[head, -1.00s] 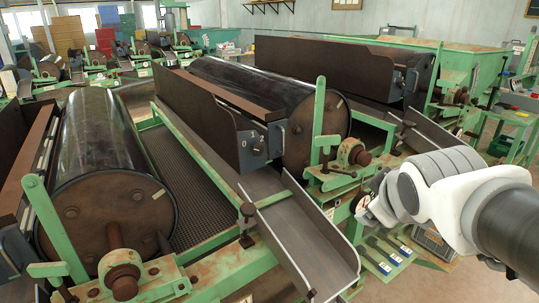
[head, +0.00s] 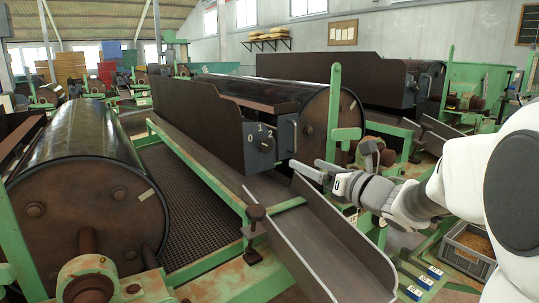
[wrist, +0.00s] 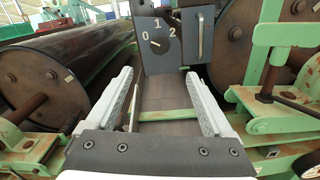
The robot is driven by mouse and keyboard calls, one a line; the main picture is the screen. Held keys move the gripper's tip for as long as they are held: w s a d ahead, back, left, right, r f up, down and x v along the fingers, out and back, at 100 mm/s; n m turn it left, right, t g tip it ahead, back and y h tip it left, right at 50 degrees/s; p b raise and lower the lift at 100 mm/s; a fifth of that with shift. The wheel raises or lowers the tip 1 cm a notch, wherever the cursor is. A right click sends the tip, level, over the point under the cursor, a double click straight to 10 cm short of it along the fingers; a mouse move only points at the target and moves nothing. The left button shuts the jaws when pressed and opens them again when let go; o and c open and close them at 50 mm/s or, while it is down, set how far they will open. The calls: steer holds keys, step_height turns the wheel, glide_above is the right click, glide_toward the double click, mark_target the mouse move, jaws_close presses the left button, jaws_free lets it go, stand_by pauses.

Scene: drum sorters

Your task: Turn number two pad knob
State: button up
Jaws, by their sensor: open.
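A dark control box (head: 275,147) sits at the end of the brown trough beside the middle drum. Its front carries a small dark knob (head: 266,145) with the white numbers 0, 1 and 2 around it. In the wrist view the knob (wrist: 158,46) is ahead, and its pale pointer seems to lean toward the 0 side. My gripper (head: 313,168) is open and empty, to the right of the knob and slightly below it in the head view. In the wrist view, my gripper's fingers (wrist: 159,76) are spread wide, below and short of the knob.
A grey chute (head: 325,240) slopes under my gripper. A metal handle (wrist: 201,36) stands right of the knob. A green upright (head: 334,105) and the middle drum (head: 345,108) are close on the right. Another drum (head: 95,200) lies left. Space before the box is clear.

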mark_target(268, 146)
steer(key=b+x, duration=0.1)
steer(key=x, duration=1.5)
steer(key=shift+w+a, duration=0.25)
steer(key=shift+w, duration=0.05)
jaws_close()
